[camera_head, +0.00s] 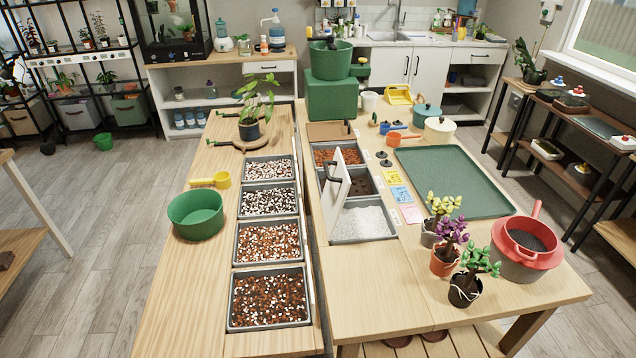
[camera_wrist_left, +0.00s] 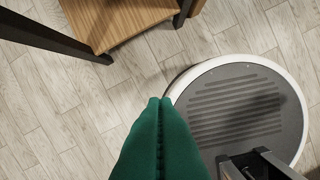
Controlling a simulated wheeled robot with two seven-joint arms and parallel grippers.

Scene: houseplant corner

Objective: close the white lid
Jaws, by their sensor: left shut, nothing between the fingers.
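The white lid (camera_head: 340,185) stands up steeply, open, at the inset bins of the right-hand table in the head view. It has a dark handle (camera_head: 331,171) on its left-facing side. Beside it are a bin of dark soil (camera_head: 362,183) and, nearer, a bin of white granules (camera_head: 362,222). The lid partly hides these bins. My left gripper (camera_wrist_left: 160,101) shows only in the left wrist view, with its green fingers shut together and empty, over the floor and away from the lid. My right gripper is not in view.
A row of bins with mixed granules (camera_head: 268,242) lies left of a narrow gap between the tables. A green tray (camera_head: 455,180), small potted plants (camera_head: 445,262) and a red-rimmed pot (camera_head: 527,250) stand to the right.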

